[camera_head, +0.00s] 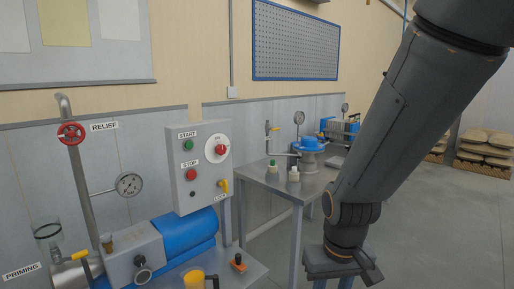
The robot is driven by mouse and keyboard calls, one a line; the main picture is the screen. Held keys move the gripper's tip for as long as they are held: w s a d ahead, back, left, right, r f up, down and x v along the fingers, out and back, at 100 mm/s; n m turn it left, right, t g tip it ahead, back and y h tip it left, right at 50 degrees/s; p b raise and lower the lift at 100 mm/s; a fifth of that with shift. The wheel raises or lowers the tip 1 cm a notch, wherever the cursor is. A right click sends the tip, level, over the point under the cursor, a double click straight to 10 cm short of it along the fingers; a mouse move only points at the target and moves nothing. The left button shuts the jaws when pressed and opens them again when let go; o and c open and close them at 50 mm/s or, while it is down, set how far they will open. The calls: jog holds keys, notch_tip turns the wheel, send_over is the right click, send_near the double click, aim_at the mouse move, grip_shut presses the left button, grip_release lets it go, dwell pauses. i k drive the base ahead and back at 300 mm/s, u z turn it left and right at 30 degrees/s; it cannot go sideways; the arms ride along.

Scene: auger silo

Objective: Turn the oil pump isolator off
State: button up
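A grey control box (203,187) stands left of centre above a blue motor. On its upper right is a rotary switch with a red knob (220,149) on a round white plate, which looks like the oil pump isolator; the marks around it are too small to read. A yellow lever (224,185) sits below it at the box's edge, by a LOCK label. My gripper (343,272) hangs at the lower right, well apart from the box. Its fingers are not clear, so I cannot tell whether it is open or shut.
The box also has a green START button (188,145) and a red STOP button (192,175). A red RELIEF handwheel (71,133) and a gauge (129,184) are at left. A metal table (270,183) with small bottles stands between box and arm. Open floor lies at right.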

aim_at(220, 149)
jog(key=z, duration=0.15)
jog(key=i, duration=1)
jog(key=u, duration=0.3)
